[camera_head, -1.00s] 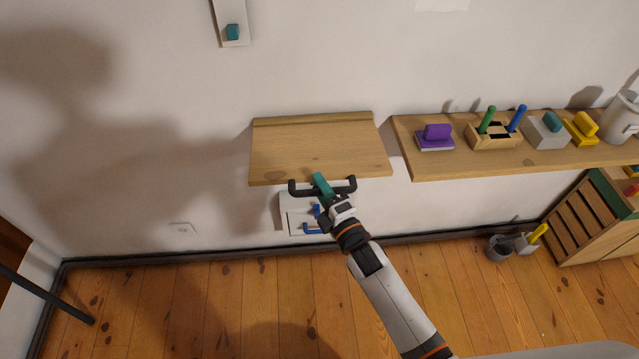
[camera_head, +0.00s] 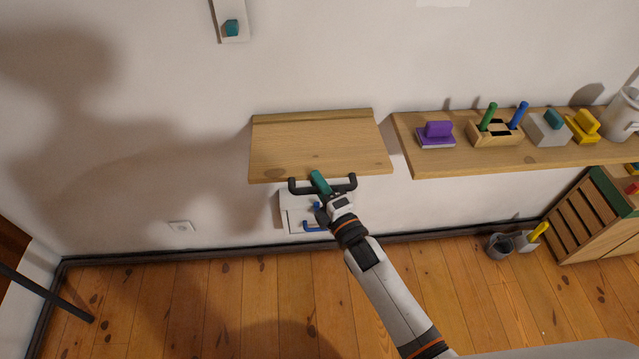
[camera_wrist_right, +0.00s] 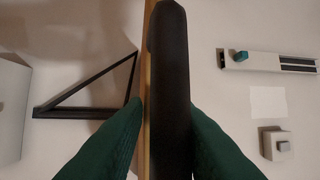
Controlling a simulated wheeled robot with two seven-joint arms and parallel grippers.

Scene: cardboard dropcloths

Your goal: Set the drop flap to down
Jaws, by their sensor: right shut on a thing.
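The drop flap (camera_head: 318,147) is a wooden board sticking out from the wall, raised and about level. A dark bar handle (camera_head: 298,188) runs along its front edge. My right gripper (camera_head: 320,183), with teal fingers, is at the middle of this handle and shut on it. In the right wrist view the dark handle (camera_wrist_right: 169,90) stands between the two green fingers, with the thin wooden edge of the flap (camera_wrist_right: 147,120) beside it. A black triangular bracket (camera_wrist_right: 90,95) shows to the left there. My left gripper is out of view.
A fixed wooden shelf (camera_head: 440,166) to the right holds a purple-handled block (camera_head: 437,134), a wooden holder (camera_head: 494,133) and other tools. A white box with blue handles (camera_head: 300,222) is below the flap. A slider plate (camera_head: 232,29) is on the wall above.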

